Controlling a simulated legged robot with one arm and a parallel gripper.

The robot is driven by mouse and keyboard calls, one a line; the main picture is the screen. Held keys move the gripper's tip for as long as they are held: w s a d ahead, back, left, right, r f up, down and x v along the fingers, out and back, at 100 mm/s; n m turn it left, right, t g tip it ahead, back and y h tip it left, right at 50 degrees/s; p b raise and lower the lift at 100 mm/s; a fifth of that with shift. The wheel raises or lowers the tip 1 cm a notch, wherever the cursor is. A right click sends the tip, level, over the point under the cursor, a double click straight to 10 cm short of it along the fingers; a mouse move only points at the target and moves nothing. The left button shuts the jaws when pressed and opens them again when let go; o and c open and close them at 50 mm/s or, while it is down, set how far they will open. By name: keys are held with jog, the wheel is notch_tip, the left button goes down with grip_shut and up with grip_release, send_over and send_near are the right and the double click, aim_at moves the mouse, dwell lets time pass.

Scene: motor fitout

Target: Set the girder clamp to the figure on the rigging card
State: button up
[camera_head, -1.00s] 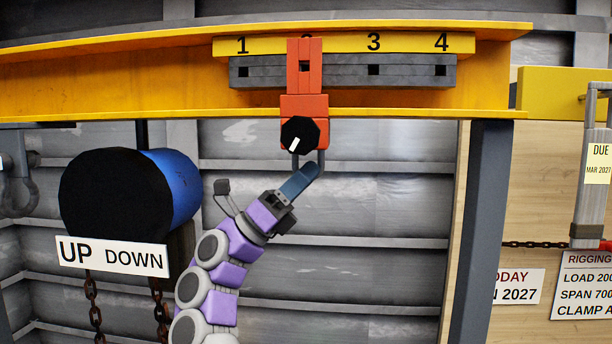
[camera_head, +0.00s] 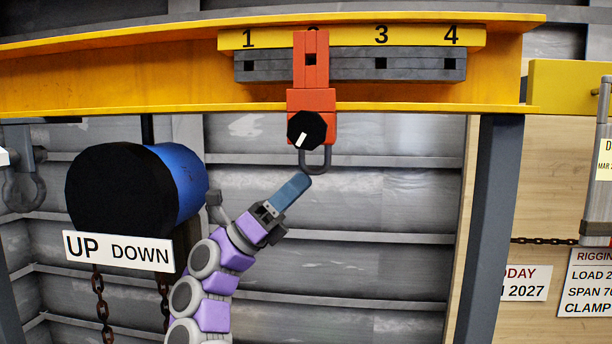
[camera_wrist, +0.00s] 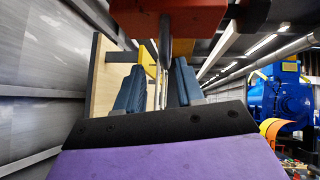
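The red girder clamp (camera_head: 311,100) hangs on the orange girder (camera_head: 150,70), at the scale plate (camera_head: 345,38) position between 1 and 3, covering most of that figure. A black knob (camera_head: 306,131) with a white mark is on its front, and a grey shackle (camera_head: 315,168) hangs below. My gripper (camera_head: 305,180) is just below the shackle, its blue fingers pointing up right. In the wrist view the fingers (camera_wrist: 158,85) stand apart with nothing gripped, and the red clamp (camera_wrist: 185,18) is above them. The rigging card (camera_head: 590,283) is cut off at the right edge; its clamp figure is out of view.
A blue and black hoist drum (camera_head: 120,190) with an UP DOWN sign (camera_head: 118,252) and chains hangs at the left. A grey post (camera_head: 490,200) stands right of the clamp. The space below the shackle is clear apart from my arm.

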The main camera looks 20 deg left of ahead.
jog(key=v, duration=0.3)
jog(key=shift+a+f+p, duration=0.15)
jog(key=shift+a+p, duration=0.15)
jog(key=shift+a, duration=0.1)
